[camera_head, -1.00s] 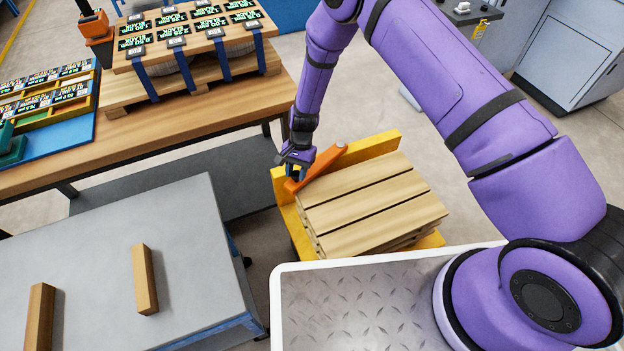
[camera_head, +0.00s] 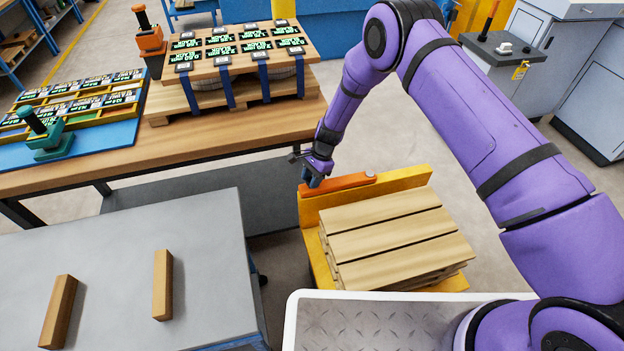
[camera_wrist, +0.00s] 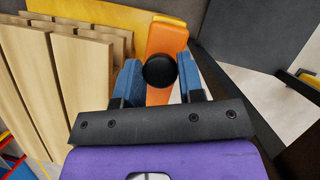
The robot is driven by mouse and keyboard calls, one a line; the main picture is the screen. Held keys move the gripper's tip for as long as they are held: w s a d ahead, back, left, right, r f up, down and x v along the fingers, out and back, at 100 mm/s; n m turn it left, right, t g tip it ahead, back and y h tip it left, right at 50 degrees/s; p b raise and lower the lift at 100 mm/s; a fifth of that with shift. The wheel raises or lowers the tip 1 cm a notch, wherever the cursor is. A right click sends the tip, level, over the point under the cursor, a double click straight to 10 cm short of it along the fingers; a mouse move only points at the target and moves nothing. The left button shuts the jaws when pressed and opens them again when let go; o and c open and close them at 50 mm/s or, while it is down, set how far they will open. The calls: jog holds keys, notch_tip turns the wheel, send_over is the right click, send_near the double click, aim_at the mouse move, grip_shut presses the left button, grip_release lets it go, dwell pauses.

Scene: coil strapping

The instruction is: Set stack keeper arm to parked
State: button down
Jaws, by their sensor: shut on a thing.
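The stack keeper arm (camera_head: 345,182) is an orange bar lying along the yellow back plate (camera_head: 400,184) of the plank holder, behind the stacked wooden planks (camera_head: 390,236). In the wrist view the orange arm (camera_wrist: 161,38) runs away from me with a round black knob (camera_wrist: 160,70) on its near end. My gripper (camera_head: 312,180) is at the left end of the arm. In the wrist view its blue fingers (camera_wrist: 158,82) stand on either side of the knob, shut on it. In the head view the fingers partly hide that end.
A grey table (camera_head: 120,255) with two wooden blocks stands at the left front. A wooden workbench (camera_head: 225,135) with a strapped pallet (camera_head: 225,90) and label trays is behind. A metal tread-plate deck (camera_head: 365,325) is in front of the planks.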

jog(key=shift+w+r, duration=0.1)
jog(key=shift+w, duration=0.15)
jog(key=c, duration=0.8)
grip_release()
jog(key=shift+o, duration=0.2)
jog(key=v, duration=1)
jog(key=shift+r, duration=0.35)
